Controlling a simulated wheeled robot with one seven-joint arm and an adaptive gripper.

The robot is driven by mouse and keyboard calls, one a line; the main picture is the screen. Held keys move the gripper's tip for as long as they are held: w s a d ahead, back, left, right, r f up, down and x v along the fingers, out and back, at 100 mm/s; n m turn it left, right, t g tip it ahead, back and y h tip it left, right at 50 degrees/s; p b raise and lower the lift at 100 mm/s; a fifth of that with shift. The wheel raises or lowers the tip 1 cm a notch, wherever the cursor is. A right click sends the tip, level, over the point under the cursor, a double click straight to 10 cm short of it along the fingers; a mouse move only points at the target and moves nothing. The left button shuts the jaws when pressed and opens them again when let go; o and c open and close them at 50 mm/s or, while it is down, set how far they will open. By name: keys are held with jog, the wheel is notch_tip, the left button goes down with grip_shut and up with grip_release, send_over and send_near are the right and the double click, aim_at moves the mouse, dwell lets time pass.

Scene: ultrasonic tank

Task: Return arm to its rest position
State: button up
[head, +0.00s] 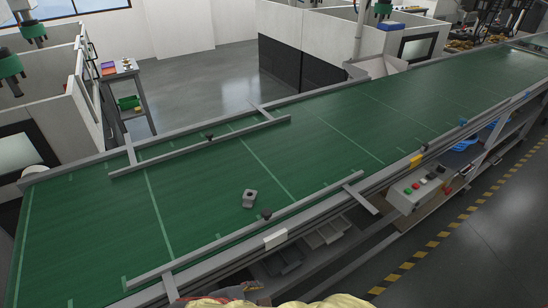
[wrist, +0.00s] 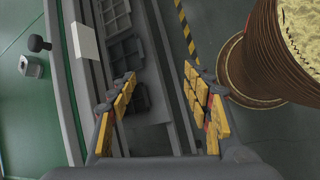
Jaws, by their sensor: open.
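My gripper (wrist: 160,74) shows in the wrist view with its two orange-padded fingers spread apart and nothing between them. It hangs beside the conveyor's near edge, over the floor side and trays. A small grey metal part with a round hole (head: 249,198) lies on the green conveyor belt (head: 330,170) in the head view. The part also shows at the left edge of the wrist view (wrist: 31,66), well apart from the fingers. My gripper cannot be made out clearly in the head view.
Grey guide rails (head: 200,146) with dark knobs line the belt. Grey trays (head: 325,234) sit below the near edge. A button box (head: 418,190) hangs further right, beside open floor.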

jog(key=d+r+m+y, duration=0.2)
jog(key=d+r+m, duration=0.6)
jog(key=d+m, duration=0.2)
jog(key=d+r+m+y, duration=0.2)
jog(key=d+r+m, duration=0.5)
jog(key=d+m, duration=0.3)
jog(key=shift+d+r+m, duration=0.3)
jog(key=shift+d+r, duration=0.1)
jog(key=shift+d, duration=0.8)
jog(key=shift+s, duration=0.1)
